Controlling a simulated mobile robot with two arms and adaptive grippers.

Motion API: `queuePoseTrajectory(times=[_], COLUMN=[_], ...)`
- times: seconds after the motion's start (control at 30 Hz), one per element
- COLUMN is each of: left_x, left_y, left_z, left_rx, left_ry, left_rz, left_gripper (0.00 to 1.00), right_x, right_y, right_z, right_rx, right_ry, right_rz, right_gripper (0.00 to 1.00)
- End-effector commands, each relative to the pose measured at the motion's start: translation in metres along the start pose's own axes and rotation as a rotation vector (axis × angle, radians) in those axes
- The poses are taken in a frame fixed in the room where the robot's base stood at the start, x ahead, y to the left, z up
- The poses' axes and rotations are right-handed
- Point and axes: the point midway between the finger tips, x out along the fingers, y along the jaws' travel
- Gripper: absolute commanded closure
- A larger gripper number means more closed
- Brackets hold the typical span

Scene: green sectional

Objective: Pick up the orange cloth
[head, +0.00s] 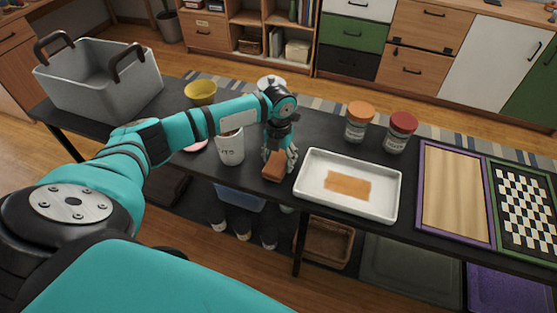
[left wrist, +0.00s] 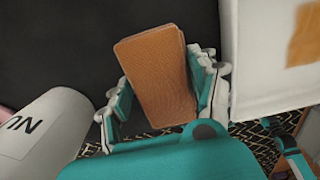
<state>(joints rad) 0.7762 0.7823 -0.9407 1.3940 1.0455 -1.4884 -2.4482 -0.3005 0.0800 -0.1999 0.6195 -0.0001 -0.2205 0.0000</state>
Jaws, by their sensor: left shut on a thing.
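The orange cloth (head: 274,168) is a folded, block-like piece with a woven texture. It is between the fingers of my left gripper (head: 279,158), which is shut on it. In the left wrist view the cloth (left wrist: 157,72) sticks out past the fingers, with white-and-teal finger parts on both sides of it. The gripper points down near the front of the black table, just left of the white tray. I cannot tell whether the cloth touches the table. My right gripper is not in view.
The white tray (head: 310,184) has a flat orange patch (head: 348,186) on its floor. A white lettered cup (head: 230,149) stands left of the gripper. Two lidded jars (head: 358,124) (head: 399,134) stand behind the tray. A yellow bowl (head: 200,92) and a grey bin (head: 95,85) are farther left.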

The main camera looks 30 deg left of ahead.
Motion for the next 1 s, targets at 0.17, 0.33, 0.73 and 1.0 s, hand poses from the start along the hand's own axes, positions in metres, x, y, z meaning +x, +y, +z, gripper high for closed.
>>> queuePoseTrajectory(times=[0.17,0.33,0.73,1.0], left_x=[-0.019,-0.032,-0.042,-0.045], left_y=[0.0,-0.004,-0.029,-0.039], left_z=[0.001,-0.015,-0.114,-0.15], left_rx=[0.0,0.005,0.005,0.002], left_ry=[-0.004,0.001,0.0,0.001], left_rz=[-0.002,0.0,0.0,0.0], left_gripper=[0.66,0.66,0.66,0.66], right_x=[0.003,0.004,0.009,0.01], right_y=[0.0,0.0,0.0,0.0], right_z=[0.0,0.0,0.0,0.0], right_rx=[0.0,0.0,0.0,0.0], right_ry=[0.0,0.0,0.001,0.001], right_rz=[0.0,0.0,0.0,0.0], right_gripper=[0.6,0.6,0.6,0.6])
